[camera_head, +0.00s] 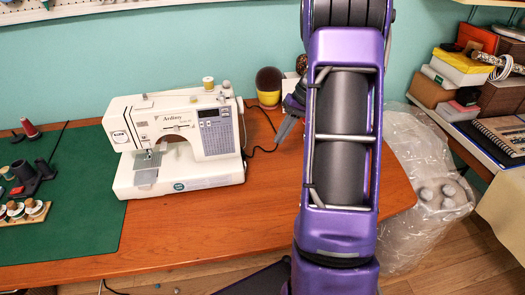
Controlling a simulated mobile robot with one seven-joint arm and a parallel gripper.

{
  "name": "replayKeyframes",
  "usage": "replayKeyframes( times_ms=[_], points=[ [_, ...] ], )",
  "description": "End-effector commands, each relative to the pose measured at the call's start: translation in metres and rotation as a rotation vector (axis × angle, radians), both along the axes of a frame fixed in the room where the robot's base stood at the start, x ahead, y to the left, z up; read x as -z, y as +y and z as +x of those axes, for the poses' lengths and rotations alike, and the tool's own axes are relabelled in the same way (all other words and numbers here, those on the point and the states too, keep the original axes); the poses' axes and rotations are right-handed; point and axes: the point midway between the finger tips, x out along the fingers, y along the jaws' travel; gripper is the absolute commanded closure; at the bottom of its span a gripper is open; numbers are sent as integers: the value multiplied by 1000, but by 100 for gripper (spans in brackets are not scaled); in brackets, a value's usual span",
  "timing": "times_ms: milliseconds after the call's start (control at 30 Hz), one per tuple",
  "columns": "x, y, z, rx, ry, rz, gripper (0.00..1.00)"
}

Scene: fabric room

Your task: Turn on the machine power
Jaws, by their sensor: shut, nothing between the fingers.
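The white sewing machine (158,119) stands upright on the wooden table, with its grey panel of buttons facing me. Its right side, where a black cable runs out onto the table, is seen only edge-on, and I cannot make out a power switch. My gripper (281,138) is shut and empty. It points down behind my purple arm, to the right of the machine and apart from it in the picture. My arm hides part of the gripper and the table behind it.
A green mat (85,235) with thread spools (25,209) covers the table's left part. Boxes (460,66) fill the right side. The wooden table (230,225) is clear in front.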

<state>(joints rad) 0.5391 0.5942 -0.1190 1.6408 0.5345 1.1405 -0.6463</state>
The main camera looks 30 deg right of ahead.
Motion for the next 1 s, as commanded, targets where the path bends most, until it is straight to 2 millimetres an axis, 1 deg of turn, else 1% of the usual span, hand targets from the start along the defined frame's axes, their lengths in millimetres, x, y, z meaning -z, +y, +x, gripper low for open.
replayKeyframes(
  times_ms=[167, 400, 500, 600, 700, 833, 1000],
  points=[
    [25, 12, 3, -2, 3, 2, 100],
    [73, 33, 8, -2, 4, 1, 100],
    [90, 41, 11, -3, 3, 1, 100],
    [84, 58, 16, -5, -1, -1, 100],
    [82, 68, 20, -3, -1, -1, 100],
    [81, 76, 22, -1, 0, -1, 100],
    [80, 78, 22, 0, 0, -1, 100]
  ],
)
